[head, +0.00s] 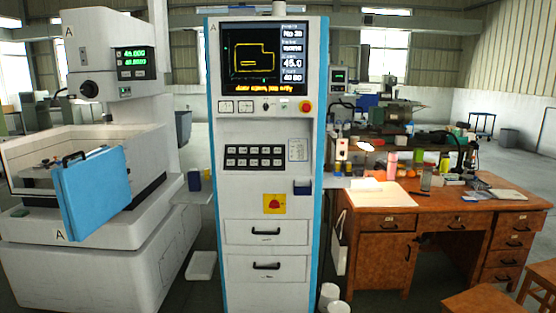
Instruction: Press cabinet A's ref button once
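Cabinet A (266,200) stands upright in the middle of the head view, white with blue side edges and a small "A" at its top left. Its screen (252,55) shows a yellow outline on black, with readouts at the right and a line of yellow text below. Under the screen are two dials, small knobs and a red round button (305,106). Lower down is a panel with two rows of black buttons (255,156). Their labels are too small to read, so I cannot tell which is the ref button. My gripper is not in view.
A white machine (100,140) marked "A", with its blue door (93,192) swung out, stands at left. A red and yellow switch (274,203) and drawers are low on the cabinet. A cluttered wooden desk (445,200) and stools (485,302) are at right.

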